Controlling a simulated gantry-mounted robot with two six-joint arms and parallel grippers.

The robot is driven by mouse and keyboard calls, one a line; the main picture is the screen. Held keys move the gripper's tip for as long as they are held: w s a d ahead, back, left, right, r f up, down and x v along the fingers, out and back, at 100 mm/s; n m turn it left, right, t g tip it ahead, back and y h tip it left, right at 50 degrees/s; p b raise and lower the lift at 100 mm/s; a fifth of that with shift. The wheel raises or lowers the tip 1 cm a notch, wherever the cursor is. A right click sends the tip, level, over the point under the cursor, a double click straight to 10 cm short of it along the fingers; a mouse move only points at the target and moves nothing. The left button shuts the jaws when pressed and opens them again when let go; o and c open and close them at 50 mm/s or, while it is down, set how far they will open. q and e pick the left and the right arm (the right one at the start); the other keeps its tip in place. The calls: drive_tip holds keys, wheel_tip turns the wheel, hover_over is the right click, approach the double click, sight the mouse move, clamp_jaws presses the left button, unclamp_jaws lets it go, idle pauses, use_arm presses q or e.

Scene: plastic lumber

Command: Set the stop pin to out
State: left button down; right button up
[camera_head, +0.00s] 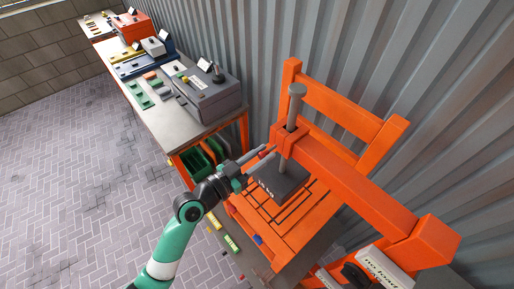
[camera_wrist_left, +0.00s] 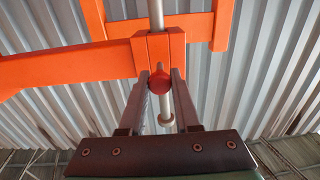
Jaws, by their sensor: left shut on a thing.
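The stop pin's red knob (camera_wrist_left: 160,80) sits at the orange guide block on the press crossbeam in the left wrist view. My left gripper (camera_wrist_left: 160,76) has its two fingers on either side of the knob and is shut on it. In the head view my left gripper (camera_head: 271,152) reaches in from the left to the block (camera_head: 286,138), and the knob is too small to make out there. A grey steel rod (camera_head: 291,125) with a round head runs through the block to a dark plate (camera_head: 277,180). How far the pin stands out cannot be told. My right gripper is not in view.
The orange press frame (camera_head: 345,175) stands close around the gripper, before a corrugated wall (camera_head: 420,80). A workbench (camera_head: 165,115) with a grey machine (camera_head: 208,92) and other boxes runs to the back left. Green bins (camera_head: 200,162) sit below. The paved floor at left is clear.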

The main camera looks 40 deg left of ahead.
use_arm(q)
drive_tip(key=c, duration=0.6)
unclamp_jaws()
drive_tip(key=shift+s, duration=0.1)
drive_tip(key=s+b, duration=0.1)
drive_tip(key=s, duration=0.6)
drive_tip(key=s+a+b, duration=0.1)
drive_tip(key=s, duration=0.3)
drive_tip(key=shift+s+b, duration=0.3)
drive_tip(key=shift+b, duration=0.05)
